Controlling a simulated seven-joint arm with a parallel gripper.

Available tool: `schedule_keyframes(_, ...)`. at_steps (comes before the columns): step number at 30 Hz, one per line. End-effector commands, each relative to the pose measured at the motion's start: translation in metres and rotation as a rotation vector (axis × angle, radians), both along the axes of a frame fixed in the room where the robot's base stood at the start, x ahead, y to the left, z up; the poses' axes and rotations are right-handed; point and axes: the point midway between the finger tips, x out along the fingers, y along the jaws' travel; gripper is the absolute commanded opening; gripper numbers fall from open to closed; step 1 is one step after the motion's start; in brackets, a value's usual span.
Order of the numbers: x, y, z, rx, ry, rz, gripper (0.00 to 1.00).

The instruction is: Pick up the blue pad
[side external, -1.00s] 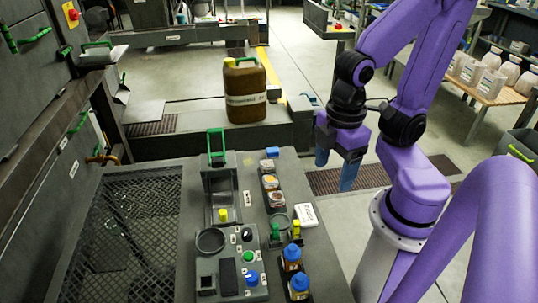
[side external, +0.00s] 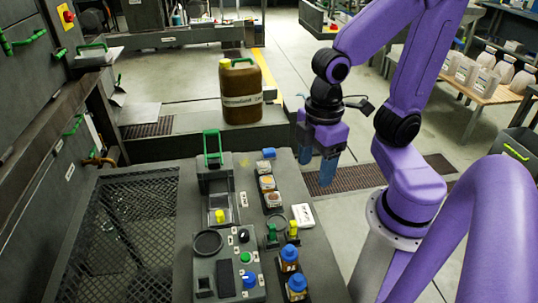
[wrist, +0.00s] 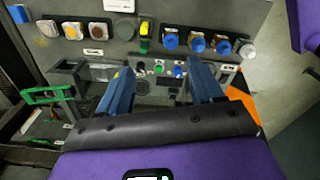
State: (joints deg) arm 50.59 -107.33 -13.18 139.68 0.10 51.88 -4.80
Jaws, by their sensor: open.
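The blue pad (side external: 269,153) is a small blue block at the far end of a short row of samples on the grey bench. In the wrist view the blue pad (wrist: 18,14) shows at the top left corner, well to the left of my fingers. My gripper (side external: 316,165) has blue fingers pointing down and hangs to the right of the pad, past the bench's right edge in the side view. In the wrist view my gripper (wrist: 161,78) is open, with nothing between its fingers.
A dark tray (side external: 264,173) holds round samples in front of the pad. Blue-capped bottles (side external: 289,259) stand at the front right. A green-handled press (side external: 213,153) stands left of the pad. A brown canister (side external: 242,92) stands behind the bench.

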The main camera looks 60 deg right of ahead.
Motion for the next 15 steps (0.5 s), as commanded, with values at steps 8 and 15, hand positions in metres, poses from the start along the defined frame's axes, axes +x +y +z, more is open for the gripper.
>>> schedule_keyframes(8, 0.099, -0.003, -0.006, -0.012, 0.002, -0.080, 0.66)
schedule_keyframes(15, 0.185, -0.042, -0.023, -0.018, 0.006, -0.140, 0.66)
